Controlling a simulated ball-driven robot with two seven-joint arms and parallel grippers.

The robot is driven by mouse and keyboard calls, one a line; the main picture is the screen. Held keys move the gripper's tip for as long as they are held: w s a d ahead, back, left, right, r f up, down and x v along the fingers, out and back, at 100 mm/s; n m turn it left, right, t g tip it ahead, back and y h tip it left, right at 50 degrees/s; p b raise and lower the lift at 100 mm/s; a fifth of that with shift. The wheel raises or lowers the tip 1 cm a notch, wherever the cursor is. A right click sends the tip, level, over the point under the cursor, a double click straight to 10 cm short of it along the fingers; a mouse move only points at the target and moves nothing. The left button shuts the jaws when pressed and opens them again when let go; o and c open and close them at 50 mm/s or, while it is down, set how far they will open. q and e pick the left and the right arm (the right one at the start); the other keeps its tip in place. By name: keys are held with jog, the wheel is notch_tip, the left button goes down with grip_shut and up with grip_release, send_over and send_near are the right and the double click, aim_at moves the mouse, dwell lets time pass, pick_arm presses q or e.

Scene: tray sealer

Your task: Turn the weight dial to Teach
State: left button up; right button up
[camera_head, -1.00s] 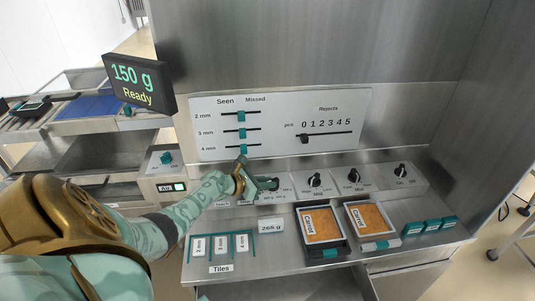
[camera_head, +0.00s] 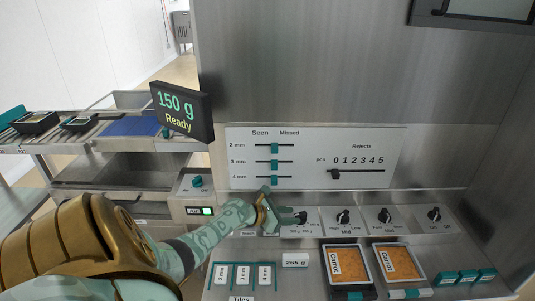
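The weight dial (camera_head: 301,217) is a small black knob at the left of the row of dials on the sloped steel console. Its plate is mostly hidden behind my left gripper; small gram labels show below it. A label reading Teach (camera_head: 248,233) shows to the left of the gripper. My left gripper (camera_head: 295,218) reaches in from the left with its fingertips at the knob. I cannot tell whether the fingers are closed on it. The display (camera_head: 181,112) reads 150 g, Ready. My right gripper is not in view.
To the right are the Mid dial (camera_head: 344,217), another dial (camera_head: 385,216) and an on/off dial (camera_head: 433,215). A slider panel (camera_head: 315,150) stands behind. Two carrot trays (camera_head: 347,294) (camera_head: 408,293), a tile rack (camera_head: 243,263) and a 265 g card (camera_head: 295,260) lie in front.

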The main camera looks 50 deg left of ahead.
pick_arm(q)
jog(key=p+v, duration=0.3)
jog(key=v, duration=0.9)
jog(key=shift+s+r, duration=0.15)
jog(key=shift+s, duration=0.2)
jog(key=shift+s+a+r+p, duration=0.25)
jog(key=shift+s+p, duration=0.05)
jog(key=shift+s, duration=0.3)
